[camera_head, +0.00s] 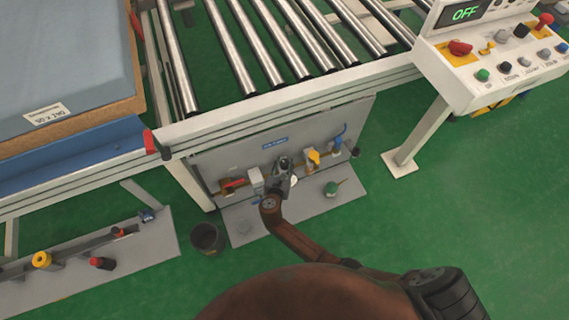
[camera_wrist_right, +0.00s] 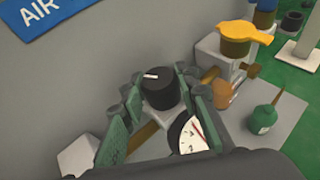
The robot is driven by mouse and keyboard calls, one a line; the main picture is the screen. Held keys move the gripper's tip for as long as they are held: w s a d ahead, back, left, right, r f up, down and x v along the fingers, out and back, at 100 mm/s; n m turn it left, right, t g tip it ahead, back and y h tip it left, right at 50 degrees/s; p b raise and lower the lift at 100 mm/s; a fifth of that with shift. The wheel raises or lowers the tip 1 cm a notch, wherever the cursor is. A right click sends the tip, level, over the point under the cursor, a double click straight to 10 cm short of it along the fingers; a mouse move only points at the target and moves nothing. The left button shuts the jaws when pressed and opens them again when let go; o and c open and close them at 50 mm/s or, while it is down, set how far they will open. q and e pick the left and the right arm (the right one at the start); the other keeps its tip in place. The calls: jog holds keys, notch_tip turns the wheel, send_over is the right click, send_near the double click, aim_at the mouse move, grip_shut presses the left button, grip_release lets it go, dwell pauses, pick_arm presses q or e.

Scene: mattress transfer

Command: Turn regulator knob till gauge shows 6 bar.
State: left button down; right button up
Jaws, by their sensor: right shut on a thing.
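The black regulator knob (camera_wrist_right: 160,90) with a white mark on top sits in front of the grey panel in the right wrist view. It also shows small in the head view (camera_head: 284,161). My right gripper (camera_wrist_right: 153,98) is shut on the knob, with a green-padded finger on either side of it. The gauge (camera_wrist_right: 187,137), a white dial with a red needle, is below and right of the knob. My gripper hides part of the dial, and I cannot read its value. My left gripper is not in view.
A yellow-handled valve (camera_wrist_right: 236,32) and a green oil can (camera_wrist_right: 264,122) stand to the right of the knob. A red-handled valve (camera_head: 233,184) is to its left. The roller conveyor (camera_head: 270,100) overhangs the panel. A dark bucket (camera_head: 206,238) stands on the floor.

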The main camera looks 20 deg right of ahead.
jog(key=shift+d, duration=0.1)
dwell(0.3)
jog(key=o, duration=0.9)
jog(key=v, duration=1.2)
jog(key=shift+w+r, duration=0.1)
